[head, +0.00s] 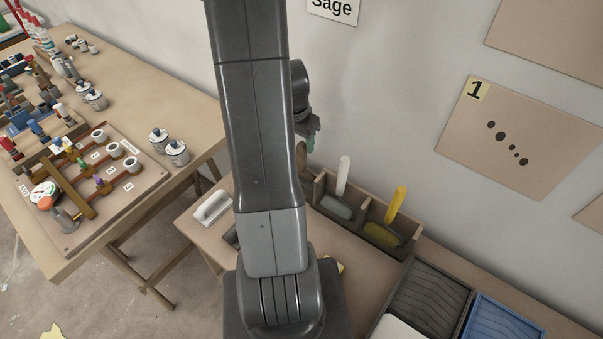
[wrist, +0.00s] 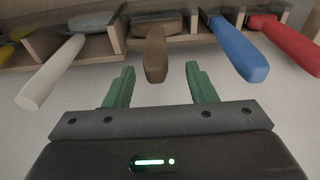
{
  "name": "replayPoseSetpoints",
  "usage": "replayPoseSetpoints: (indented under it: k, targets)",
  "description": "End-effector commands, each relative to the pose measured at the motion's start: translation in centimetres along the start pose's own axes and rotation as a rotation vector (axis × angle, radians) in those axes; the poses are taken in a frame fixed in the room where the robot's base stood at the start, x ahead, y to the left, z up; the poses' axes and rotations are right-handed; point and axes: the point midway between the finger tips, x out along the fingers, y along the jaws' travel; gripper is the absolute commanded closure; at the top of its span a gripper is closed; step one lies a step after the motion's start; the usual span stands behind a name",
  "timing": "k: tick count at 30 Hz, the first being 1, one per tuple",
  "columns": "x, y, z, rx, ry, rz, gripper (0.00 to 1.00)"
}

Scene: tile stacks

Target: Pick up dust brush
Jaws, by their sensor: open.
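A brown wooden handle (wrist: 155,58), which looks like the dust brush, sticks out of the middle compartment of a wooden rack in the wrist view. Its far end sits in the compartment, where a dark bristle-like part shows only dimly. My gripper (wrist: 159,70) is open, with one green finger to the left and one to the right of the handle's near end. Nothing is clamped, and I cannot tell whether a finger touches it. In the head view my arm hides most of this spot, and only a bit of green finger shows.
The rack (head: 318,190) stands against the wall. A white-handled tool (wrist: 52,70) is left of the brown handle; a blue-handled tool (wrist: 238,48) and a red-handled one (wrist: 290,42) are close on the right. A yellow-handled tool (head: 396,207) stands at the rack's end.

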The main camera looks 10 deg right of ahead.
Motion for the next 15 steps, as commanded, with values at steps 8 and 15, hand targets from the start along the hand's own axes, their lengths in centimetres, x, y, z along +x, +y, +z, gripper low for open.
replayPoseSetpoints:
  k: [8,15]
  targets:
    - [1.7,0.3,0.2,0.0,-0.003,0.002,0.49]
    - [4.6,0.5,0.4,0.0,-0.002,0.002,0.49]
